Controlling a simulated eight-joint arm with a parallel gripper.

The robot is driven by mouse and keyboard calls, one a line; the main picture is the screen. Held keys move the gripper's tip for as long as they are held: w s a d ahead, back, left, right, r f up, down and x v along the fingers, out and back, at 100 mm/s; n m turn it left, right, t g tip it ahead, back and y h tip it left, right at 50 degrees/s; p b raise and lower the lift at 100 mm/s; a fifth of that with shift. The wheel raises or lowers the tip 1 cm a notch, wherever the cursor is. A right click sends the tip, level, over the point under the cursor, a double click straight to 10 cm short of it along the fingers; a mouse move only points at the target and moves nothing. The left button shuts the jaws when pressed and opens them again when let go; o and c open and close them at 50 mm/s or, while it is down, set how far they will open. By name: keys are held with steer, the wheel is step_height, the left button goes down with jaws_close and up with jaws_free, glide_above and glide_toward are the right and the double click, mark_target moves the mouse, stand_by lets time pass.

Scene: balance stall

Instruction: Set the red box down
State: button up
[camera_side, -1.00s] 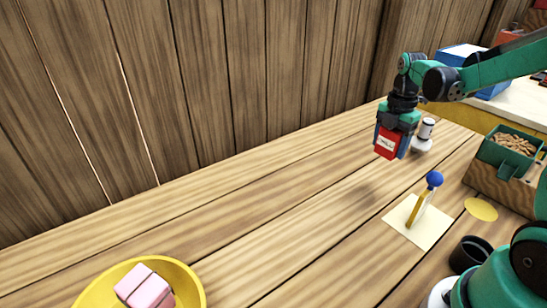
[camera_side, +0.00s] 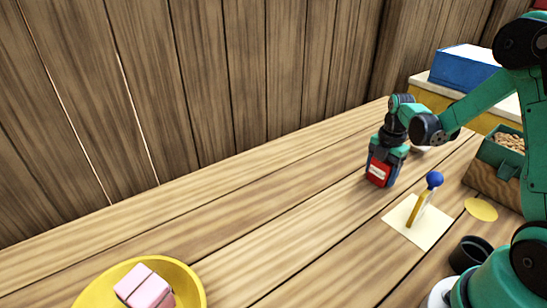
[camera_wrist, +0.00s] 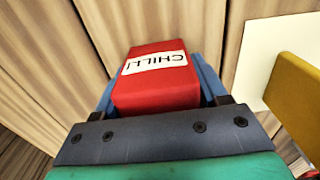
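The red box (camera_side: 379,174) has a white label, which reads "CHILLI" in the wrist view (camera_wrist: 158,85). My gripper (camera_side: 383,168) is shut on it, with a blue finger on either side. In the side view the gripper points down and the box looks upright, low over the wooden table (camera_side: 300,215). I cannot tell whether its bottom touches the boards. The fingers and palm hide part of the box.
A cream card (camera_side: 403,229) with a yellow stick (camera_side: 414,210) topped by a blue ball stands just in front. A nut bin (camera_side: 497,160) and yellow disc (camera_side: 481,209) are at right. A yellow bowl (camera_side: 196,284) holds pink blocks (camera_side: 143,287).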

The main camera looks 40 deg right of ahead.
steer(key=o, duration=0.4)
step_height(320, 180, up, 11)
steer(key=shift+r, duration=0.5)
steer(key=shift+a+r, duration=0.2)
steer(key=shift+a, duration=0.05)
steer(key=s+a+m+t, duration=0.3)
steer(key=a+m+t, duration=0.4)
steer(key=a+m, duration=1)
steer(key=shift+s+a+r+m, duration=0.15)
steer(key=shift+a+r+m, duration=0.05)
steer(key=shift+r+m, duration=0.3)
